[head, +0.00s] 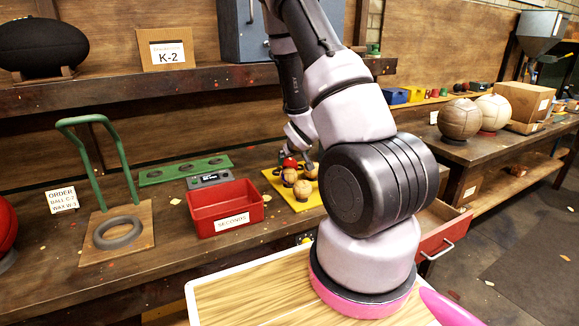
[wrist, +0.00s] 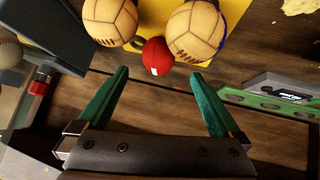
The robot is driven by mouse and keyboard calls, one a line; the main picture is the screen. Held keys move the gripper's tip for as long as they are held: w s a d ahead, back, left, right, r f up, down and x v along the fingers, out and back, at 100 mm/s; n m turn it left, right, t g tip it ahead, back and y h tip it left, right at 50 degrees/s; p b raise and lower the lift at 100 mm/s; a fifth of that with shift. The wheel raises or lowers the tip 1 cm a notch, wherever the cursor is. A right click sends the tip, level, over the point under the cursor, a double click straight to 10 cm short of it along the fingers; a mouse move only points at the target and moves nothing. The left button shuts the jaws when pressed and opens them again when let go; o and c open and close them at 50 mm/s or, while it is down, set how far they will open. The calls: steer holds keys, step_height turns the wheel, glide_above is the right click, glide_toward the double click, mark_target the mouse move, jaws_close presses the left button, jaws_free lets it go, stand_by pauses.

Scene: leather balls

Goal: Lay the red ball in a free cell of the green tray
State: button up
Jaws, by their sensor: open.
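The small red ball (head: 289,163) shows beside the tan balls at the yellow tray. In the wrist view the red ball (wrist: 157,58) has a small white patch and overlaps the yellow edge; I cannot tell whether it touches the tray. My gripper (wrist: 158,74) is open and empty, with green fingers spread and the red ball just beyond and between their tips. The green tray (head: 160,180) lies on the bench to the left, with dark round cells that look empty. Part of the green tray (wrist: 234,94) shows at the right of the wrist view.
The yellow tray (head: 303,205) holds several tan balls (head: 302,189). A grey display unit (head: 208,181) stands between the green tray and the red SECONDS bin (head: 224,206). A green-handled stand (head: 93,165) is at left. My arm covers much of the middle.

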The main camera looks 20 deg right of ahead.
mark_target(290, 161)
steer(key=x, duration=0.8)
steer(key=shift+w+d, duration=0.15)
steer(key=shift+w, duration=0.25)
steer(key=shift+r, duration=0.1)
steer(key=c, duration=1.5)
